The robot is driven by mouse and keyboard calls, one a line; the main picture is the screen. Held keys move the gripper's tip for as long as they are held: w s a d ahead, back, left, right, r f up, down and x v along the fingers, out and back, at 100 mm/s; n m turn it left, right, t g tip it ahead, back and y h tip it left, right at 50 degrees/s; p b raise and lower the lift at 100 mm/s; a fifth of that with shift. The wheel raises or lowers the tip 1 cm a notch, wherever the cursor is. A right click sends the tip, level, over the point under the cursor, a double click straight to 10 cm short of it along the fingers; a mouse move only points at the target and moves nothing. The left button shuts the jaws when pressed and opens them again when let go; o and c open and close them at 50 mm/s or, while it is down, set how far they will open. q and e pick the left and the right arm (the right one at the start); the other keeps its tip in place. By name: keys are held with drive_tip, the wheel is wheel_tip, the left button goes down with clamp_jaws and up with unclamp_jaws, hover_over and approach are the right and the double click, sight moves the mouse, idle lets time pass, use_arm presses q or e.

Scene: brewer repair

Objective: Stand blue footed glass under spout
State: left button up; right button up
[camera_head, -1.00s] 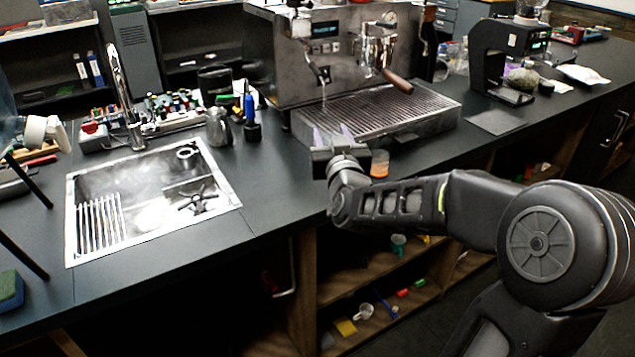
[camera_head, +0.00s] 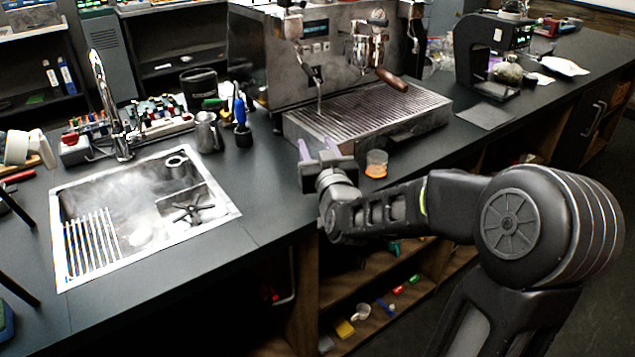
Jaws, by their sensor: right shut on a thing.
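My right gripper (camera_head: 318,155) is over the counter, just in front of the left front corner of the espresso machine's drip tray (camera_head: 345,140). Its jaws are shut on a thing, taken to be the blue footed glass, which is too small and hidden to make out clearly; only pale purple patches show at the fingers. The brewer (camera_head: 335,55) stands behind. Its group with the wooden-handled portafilter (camera_head: 392,80) is above the tray, and a thin metal spout pipe (camera_head: 319,90) hangs to the left. My left gripper is not in view.
A sink (camera_head: 140,215) lies to the left. A metal jug (camera_head: 208,132) and a dark holder with a blue tool (camera_head: 241,125) stand left of the machine.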

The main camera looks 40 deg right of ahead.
drive_tip(key=shift+f, duration=1.65)
drive_tip(key=shift+f, duration=1.95)
drive_tip(key=shift+f+b, duration=0.15)
drive_tip(key=shift+b, duration=0.2)
drive_tip(key=o, duration=1.4)
